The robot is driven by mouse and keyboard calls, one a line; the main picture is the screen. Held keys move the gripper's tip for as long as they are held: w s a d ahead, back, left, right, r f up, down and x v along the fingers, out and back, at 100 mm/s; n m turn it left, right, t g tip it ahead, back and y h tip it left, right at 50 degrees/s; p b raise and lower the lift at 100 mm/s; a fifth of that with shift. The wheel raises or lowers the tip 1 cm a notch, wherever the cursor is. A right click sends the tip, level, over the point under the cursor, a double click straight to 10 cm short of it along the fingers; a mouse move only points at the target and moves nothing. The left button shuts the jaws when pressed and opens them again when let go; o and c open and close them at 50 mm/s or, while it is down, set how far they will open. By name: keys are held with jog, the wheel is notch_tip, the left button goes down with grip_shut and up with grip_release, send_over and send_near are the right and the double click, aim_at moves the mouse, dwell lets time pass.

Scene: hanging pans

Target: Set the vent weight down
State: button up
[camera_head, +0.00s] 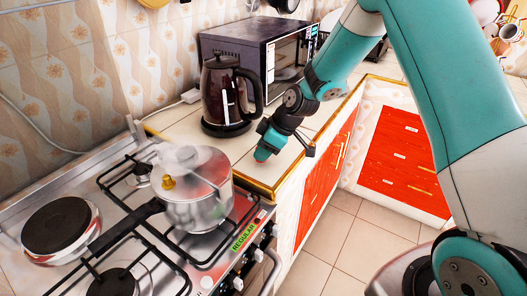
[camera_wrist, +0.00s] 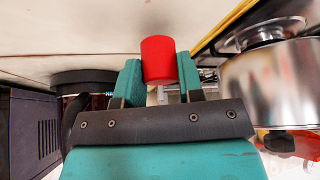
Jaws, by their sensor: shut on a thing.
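The vent weight (camera_wrist: 158,58) is a small red cylinder, seen in the wrist view between the two teal fingers of my gripper (camera_wrist: 160,80). The fingers are shut on it from both sides. In the head view my gripper (camera_head: 264,152) is low over the countertop (camera_head: 245,170), right of the pressure cooker, and the weight is hidden there. I cannot tell whether the weight touches the counter. The silver pressure cooker (camera_head: 203,207), with a black handle and a yellow knob on its lid, sits on the stove; its side also shows in the wrist view (camera_wrist: 275,85).
A dark kettle (camera_head: 222,100) stands on the counter just behind and left of my gripper. A microwave (camera_head: 245,45) is behind it. The stove (camera_head: 200,265) lies to the left. The counter's yellow front edge (camera_head: 262,189) is close. Red drawers (camera_head: 405,150) stand at the right.

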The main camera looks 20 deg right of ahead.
jog(key=shift+f, duration=0.65)
jog(key=shift+f, duration=0.15)
jog(key=o, duration=0.9)
